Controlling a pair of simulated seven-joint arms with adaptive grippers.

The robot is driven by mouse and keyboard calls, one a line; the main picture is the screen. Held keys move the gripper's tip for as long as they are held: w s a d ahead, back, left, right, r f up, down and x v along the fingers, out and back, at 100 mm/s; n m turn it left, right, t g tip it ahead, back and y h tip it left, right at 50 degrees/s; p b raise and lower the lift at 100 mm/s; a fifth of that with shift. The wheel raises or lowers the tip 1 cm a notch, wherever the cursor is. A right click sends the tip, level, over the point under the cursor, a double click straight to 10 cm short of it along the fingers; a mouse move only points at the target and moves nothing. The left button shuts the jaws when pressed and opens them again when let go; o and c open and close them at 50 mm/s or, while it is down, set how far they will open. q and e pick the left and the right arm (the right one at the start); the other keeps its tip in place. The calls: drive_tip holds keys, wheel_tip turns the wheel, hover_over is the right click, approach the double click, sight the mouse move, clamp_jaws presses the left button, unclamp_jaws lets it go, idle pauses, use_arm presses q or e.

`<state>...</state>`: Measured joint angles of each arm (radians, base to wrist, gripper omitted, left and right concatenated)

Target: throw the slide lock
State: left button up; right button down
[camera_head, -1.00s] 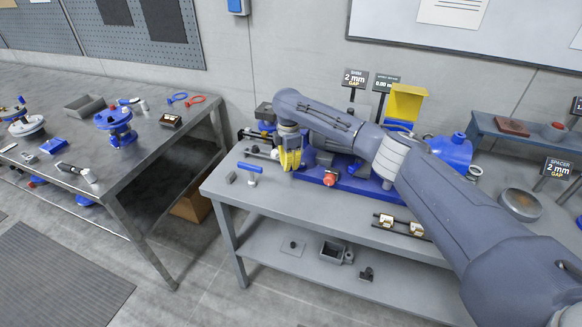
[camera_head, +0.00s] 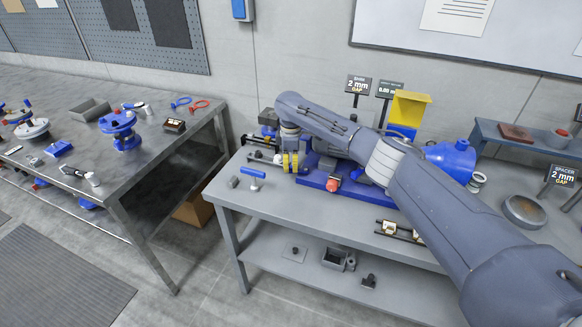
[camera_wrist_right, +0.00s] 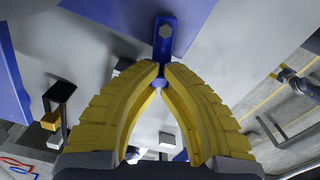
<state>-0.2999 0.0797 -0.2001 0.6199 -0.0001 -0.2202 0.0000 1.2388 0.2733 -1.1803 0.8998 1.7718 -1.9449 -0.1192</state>
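My right gripper (camera_head: 290,172) has yellow ribbed fingers and points down at the left end of a blue fixture (camera_head: 362,192) on the grey bench. In the right wrist view the fingertips (camera_wrist_right: 161,68) come together, with only a narrow gap between them. A blue tab with a hexagonal hole (camera_wrist_right: 164,28) shows just beyond the tips, and a small rounded blue part (camera_wrist_right: 160,84) shows between the fingers. I cannot tell whether either is gripped. I cannot pick out the slide lock for certain; my arm hides part of the fixture. My left gripper is not in view.
A red knob (camera_head: 333,185) sits at the fixture's front. Small brass-coloured parts on rails (camera_head: 390,227) lie in front. A yellow panel (camera_head: 410,108) rises behind. A second table (camera_head: 75,165) stands left.

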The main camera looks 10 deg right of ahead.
sight(291, 167)
drive_tip(key=shift+r, duration=0.1)
drive_tip(key=c, duration=1.5)
unclamp_jaws()
drive_tip(key=shift+c, duration=0.2)
drive_tip(key=shift+o, duration=1.3)
wheel_tip(291, 167, up, 12)
